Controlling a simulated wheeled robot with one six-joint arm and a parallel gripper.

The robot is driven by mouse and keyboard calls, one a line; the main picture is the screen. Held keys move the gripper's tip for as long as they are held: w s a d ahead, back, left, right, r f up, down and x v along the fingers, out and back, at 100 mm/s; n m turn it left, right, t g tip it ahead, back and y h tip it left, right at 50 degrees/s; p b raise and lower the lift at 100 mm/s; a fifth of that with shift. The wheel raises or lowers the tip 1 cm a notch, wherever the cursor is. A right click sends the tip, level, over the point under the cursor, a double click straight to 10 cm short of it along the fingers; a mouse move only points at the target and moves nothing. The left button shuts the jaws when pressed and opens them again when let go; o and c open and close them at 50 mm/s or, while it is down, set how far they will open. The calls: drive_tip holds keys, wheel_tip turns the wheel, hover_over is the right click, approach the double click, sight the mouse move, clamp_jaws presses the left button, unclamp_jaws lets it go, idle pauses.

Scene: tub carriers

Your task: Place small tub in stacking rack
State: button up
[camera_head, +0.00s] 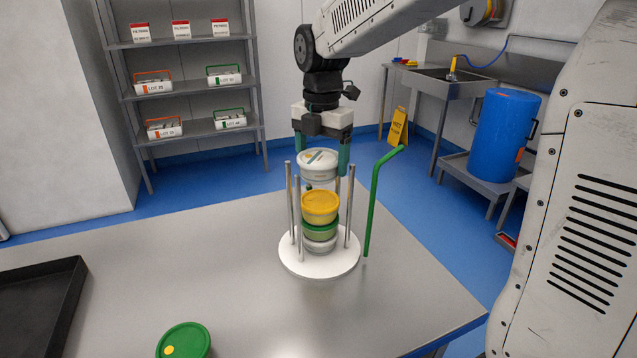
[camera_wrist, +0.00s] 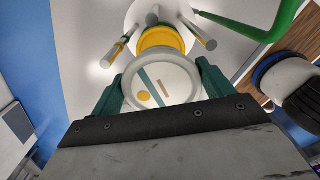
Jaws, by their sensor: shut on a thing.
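My gripper (camera_head: 328,160) is shut on a small white-lidded tub (camera_head: 317,158), with one green finger on each side of it. In the wrist view the held tub (camera_wrist: 160,84) shows a white lid with a teal stripe and an orange dot, between the fingers of my gripper (camera_wrist: 160,90). The stacking rack (camera_head: 290,255) has a round white base and several upright metal rods. Inside it stand a yellow-lidded tub (camera_head: 320,207) on top, a green-lidded tub (camera_head: 319,230) below, and a pale tub (camera_head: 320,245) at the bottom. The held tub is near the rod tops, above the yellow lid.
A bent green pipe (camera_head: 374,200) rises just right of the rack. Another green-lidded tub (camera_head: 184,340) is at the table's front. A black tray (camera_head: 70,310) lies at the left. The grey table (camera_head: 200,250) is otherwise clear around the rack.

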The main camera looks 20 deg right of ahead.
sight(322, 156)
drive_tip(key=shift+a+f, duration=0.1)
drive_tip(key=shift+f, duration=2.75)
drive_tip(key=shift+s+f, duration=0.1)
drive_tip(key=shift+f, duration=0.05)
drive_tip(key=o, duration=1.1)
drive_tip(key=shift+o, duration=0.2)
wheel_tip(322, 156, up, 12)
drive_tip(key=shift+r, duration=0.1)
drive_tip(key=shift+s+r, duration=0.15)
drive_tip(key=shift+s, duration=0.1)
drive_tip(key=s+d+f+m, duration=0.1)
drive_tip(key=s+f+m, duration=0.1)
drive_tip(key=s+m, duration=0.6)
drive_tip(key=s+d+f+m+t, duration=0.1)
drive_tip(key=s+f+m, duration=0.2)
drive_tip(key=s+m, duration=0.5)
drive_tip(key=s+d+f+m, duration=0.1)
drive_tip(key=s+f+m, duration=0.2)
drive_tip(key=s+m, duration=0.5)
drive_tip(key=s, duration=0.3)
drive_tip(key=shift+s+m, duration=0.35)
drive_tip(key=shift+m, duration=0.05)
